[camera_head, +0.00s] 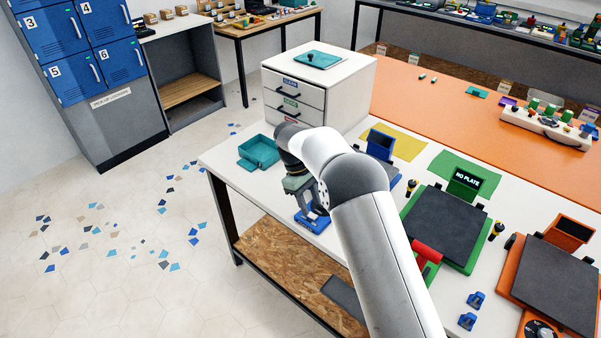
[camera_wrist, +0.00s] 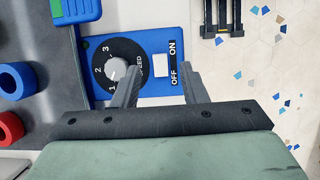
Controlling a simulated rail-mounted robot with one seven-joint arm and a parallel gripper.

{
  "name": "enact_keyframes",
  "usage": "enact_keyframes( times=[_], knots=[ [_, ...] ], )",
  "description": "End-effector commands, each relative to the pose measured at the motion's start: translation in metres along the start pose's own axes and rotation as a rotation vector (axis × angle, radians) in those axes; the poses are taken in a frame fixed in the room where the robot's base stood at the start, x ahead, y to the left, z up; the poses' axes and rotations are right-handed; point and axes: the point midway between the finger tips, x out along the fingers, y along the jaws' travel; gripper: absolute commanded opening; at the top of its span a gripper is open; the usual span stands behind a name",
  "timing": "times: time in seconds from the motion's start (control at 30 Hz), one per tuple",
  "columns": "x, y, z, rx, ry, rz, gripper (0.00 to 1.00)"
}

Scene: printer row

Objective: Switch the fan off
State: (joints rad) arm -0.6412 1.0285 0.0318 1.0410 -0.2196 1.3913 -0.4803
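A blue control panel (camera_wrist: 148,40) lies below my gripper in the wrist view. It carries a black speed dial with a grey knob (camera_wrist: 115,69), and a white switch (camera_wrist: 160,66) beside ON and OFF labels. Which way the switch is set I cannot tell. My gripper (camera_wrist: 161,72) is open and empty; its left finger overlaps the dial's edge, its right finger is beyond the OFF label, and the switch shows between them. In the head view the blue panel (camera_head: 313,222) is at the table's front edge, under my gripper. The fan itself I cannot make out.
A teal tray (camera_head: 259,153) and a white drawer unit (camera_head: 318,88) stand behind. A green-framed machine (camera_head: 447,226) and an orange-framed one (camera_head: 556,283) are to the right. Blue (camera_wrist: 17,79) and red (camera_wrist: 10,127) rings lie left in the wrist view.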

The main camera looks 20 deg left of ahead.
Motion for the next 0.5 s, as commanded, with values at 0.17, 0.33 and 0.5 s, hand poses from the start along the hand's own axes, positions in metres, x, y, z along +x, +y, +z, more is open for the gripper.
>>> enact_keyframes(
  times=[0.17,0.33,0.5],
  knots=[
    [-0.044,0.001,-0.002,0.001,0.006,0.004,0.39],
    [-0.087,0.0,-0.002,0.001,0.005,0.003,0.39],
    [-0.121,0.0,-0.001,0.0,0.003,0.002,0.39]
  ],
)
